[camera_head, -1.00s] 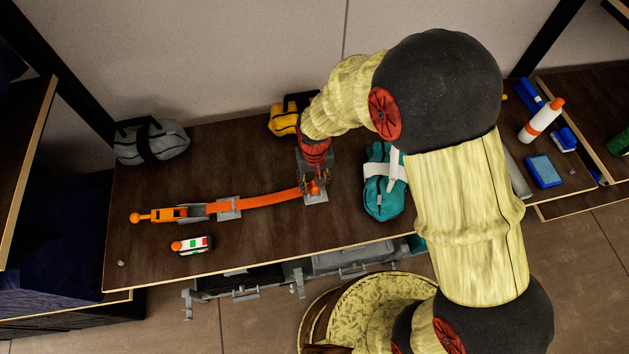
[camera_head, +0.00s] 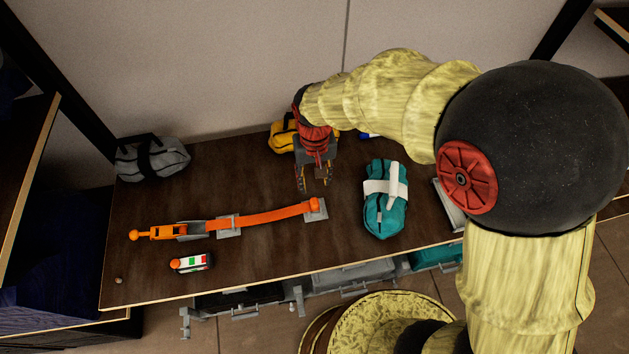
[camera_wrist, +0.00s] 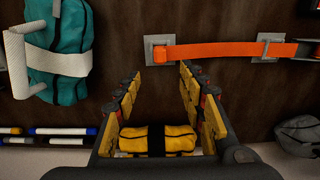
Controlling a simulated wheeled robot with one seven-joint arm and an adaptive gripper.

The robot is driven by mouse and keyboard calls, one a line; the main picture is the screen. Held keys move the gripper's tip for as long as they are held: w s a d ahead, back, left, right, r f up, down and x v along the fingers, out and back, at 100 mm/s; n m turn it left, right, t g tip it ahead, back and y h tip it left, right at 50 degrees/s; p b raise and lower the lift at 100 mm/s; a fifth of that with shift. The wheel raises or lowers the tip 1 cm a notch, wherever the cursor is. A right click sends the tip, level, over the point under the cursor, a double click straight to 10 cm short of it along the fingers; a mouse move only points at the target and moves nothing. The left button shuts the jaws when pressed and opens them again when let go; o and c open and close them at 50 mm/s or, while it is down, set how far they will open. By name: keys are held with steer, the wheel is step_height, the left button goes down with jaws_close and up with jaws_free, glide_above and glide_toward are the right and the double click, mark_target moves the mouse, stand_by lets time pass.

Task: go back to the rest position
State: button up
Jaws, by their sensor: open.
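My gripper (camera_head: 315,182) is open and empty above the brown table (camera_head: 270,262), behind the right end of the orange strap. In the wrist view its two fingers (camera_wrist: 160,95) stand wide apart with nothing between their tips. The orange strap (camera_head: 268,217) lies across the table with grey plates under it, an orange knob at its right end and an orange buckle at its left. The strap also shows in the wrist view (camera_wrist: 225,51), apart from the fingers.
A teal bag (camera_head: 384,215) with a white band lies right of the gripper. A yellow bag (camera_head: 283,136) sits close behind it, partly hidden. A grey bag (camera_head: 150,158) is at the back left. A small white, red and green item (camera_head: 192,262) lies at the front left.

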stand_by(0.4)
steer(key=s+d+r+m+t+b, duration=0.1)
steer(key=s+d+r+t+b, duration=0.1)
steer(key=s+d+r, duration=0.5)
steer(key=s+d+r+m+t+b, duration=0.2)
steer(key=s+d+r+t, duration=0.1)
steer(key=s+d+r, duration=0.4)
steer(key=d+r, duration=0.3)
steer(key=d, duration=0.4)
steer(key=shift+s+d+t, duration=0.15)
steer(key=shift+s+t, duration=0.1)
steer(key=shift+t, duration=0.05)
stand_by(0.6)
